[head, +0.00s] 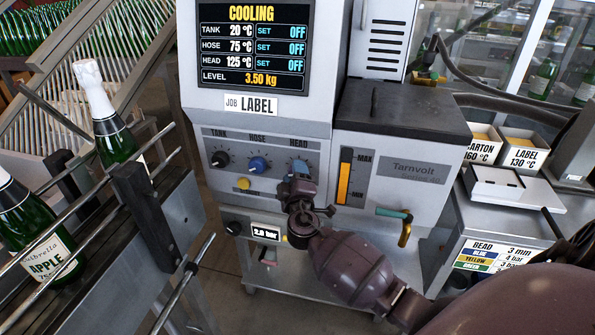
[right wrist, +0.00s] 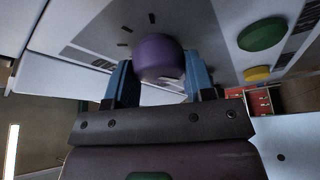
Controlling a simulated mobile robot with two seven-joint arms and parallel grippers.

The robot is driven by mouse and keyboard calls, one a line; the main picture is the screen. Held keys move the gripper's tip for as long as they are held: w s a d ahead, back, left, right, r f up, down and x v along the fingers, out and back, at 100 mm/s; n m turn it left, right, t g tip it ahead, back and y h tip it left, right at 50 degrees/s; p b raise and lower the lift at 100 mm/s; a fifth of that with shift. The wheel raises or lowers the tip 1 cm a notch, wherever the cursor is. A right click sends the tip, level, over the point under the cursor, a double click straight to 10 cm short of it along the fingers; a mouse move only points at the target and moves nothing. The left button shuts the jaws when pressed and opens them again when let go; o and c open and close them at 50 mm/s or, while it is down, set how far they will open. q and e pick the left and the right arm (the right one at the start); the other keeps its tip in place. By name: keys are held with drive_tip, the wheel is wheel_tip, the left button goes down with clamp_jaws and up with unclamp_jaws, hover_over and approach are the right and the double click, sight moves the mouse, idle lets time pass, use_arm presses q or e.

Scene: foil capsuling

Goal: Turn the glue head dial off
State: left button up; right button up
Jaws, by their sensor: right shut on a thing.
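My right gripper (head: 299,186) is at the HEAD dial on the front panel of the glue unit (head: 262,150), under the HEAD label. In the right wrist view its two blue fingers stand on either side of the round, purple-looking head dial (right wrist: 160,58), shut on it. The fingers and wrist hide most of the dial in the head view, so I cannot read its pointer there. The screen (head: 253,45) reads COOLING, with tank 20 °C, hose 75 °C and head 125 °C. All three SET fields show OFF. My left gripper is not in view.
The tank dial (head: 220,159) and blue hose dial (head: 259,165) sit left of my gripper, with a yellow button (head: 243,184) below. A pressure readout (head: 265,232) shows 2.0 bar. A green-handled tap (head: 394,213) is at right. Bottles (head: 104,119) stand behind rails at left.

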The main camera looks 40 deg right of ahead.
drive_tip(key=shift+n+g+y+p, duration=0.3)
drive_tip(key=shift+n+p, duration=0.5)
drive_tip(key=shift+n, duration=0.3)
drive_tip(key=shift+f, duration=0.1)
drive_tip(key=o, duration=0.9)
drive_tip(key=shift+s, duration=0.1)
